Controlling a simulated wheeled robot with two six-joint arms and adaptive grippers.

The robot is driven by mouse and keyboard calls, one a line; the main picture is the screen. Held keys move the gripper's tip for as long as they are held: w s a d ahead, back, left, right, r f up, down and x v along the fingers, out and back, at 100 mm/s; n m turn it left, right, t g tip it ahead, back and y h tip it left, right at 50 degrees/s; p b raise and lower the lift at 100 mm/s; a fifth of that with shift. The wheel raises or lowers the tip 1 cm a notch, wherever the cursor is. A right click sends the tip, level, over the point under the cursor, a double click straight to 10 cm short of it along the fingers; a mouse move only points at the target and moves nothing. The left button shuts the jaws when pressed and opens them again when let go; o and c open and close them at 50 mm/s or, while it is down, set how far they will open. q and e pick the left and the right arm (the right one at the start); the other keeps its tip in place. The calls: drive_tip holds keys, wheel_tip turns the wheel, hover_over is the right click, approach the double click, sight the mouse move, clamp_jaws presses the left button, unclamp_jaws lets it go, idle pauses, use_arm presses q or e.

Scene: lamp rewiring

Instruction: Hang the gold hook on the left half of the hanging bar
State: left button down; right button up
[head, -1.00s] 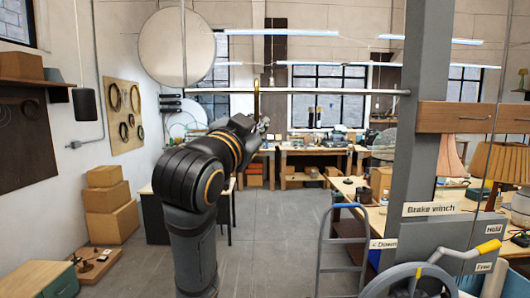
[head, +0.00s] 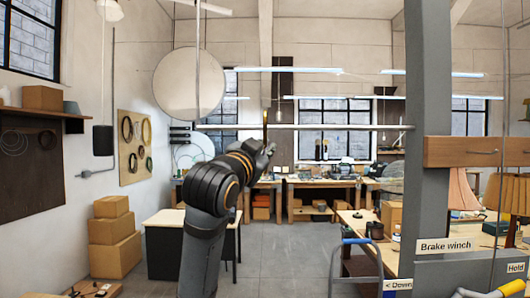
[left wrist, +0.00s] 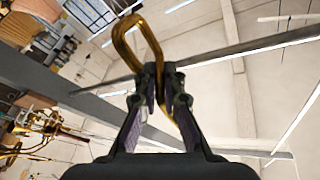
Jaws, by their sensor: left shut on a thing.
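The gold hook (head: 265,117) is upright in my left gripper (head: 264,149), its bent end up. In the left wrist view the hook (left wrist: 126,36) shows as a bent loop rising from the shut jaws of my left gripper (left wrist: 160,80). The hanging bar (head: 340,127) runs level across the head view, and the hook crosses its left half, its top a little above the bar. In the left wrist view the bar (left wrist: 235,51) passes behind the hook. I cannot tell whether they touch. My right gripper is not in view.
A grey post (head: 427,90) stands at the bar's right end, with a brake winch sign (head: 445,246) on it. A large pale disc (head: 188,82) is behind the bar's left end. Workbenches (head: 322,184) line the far wall. The air around the bar's middle looks clear.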

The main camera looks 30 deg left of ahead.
use_arm(q)
drive_tip(key=shift+w+a+r, duration=0.2)
drive_tip(key=shift+w+a, duration=0.2)
drive_tip(key=shift+w, duration=0.2)
drive_tip(key=shift+w+a+r, duration=0.15)
drive_tip(key=shift+w+a, duration=0.2)
drive_tip(key=shift+w, duration=0.2)
drive_tip(key=shift+w+a+f, duration=0.35)
drive_tip(key=shift+w+a, duration=0.1)
drive_tip(key=shift+w, duration=0.3)
drive_tip(key=shift+w+a+f, duration=0.4)
drive_tip(key=shift+w+a, duration=0.05)
drive_tip(key=shift+w, duration=0.35)
drive_tip(key=shift+w+a+f, duration=0.35)
drive_tip(key=shift+w+a, duration=0.1)
drive_tip(key=shift+w, duration=0.3)
drive_tip(key=c, duration=1.4)
unclamp_jaws()
drive_tip(key=shift+s, duration=0.1)
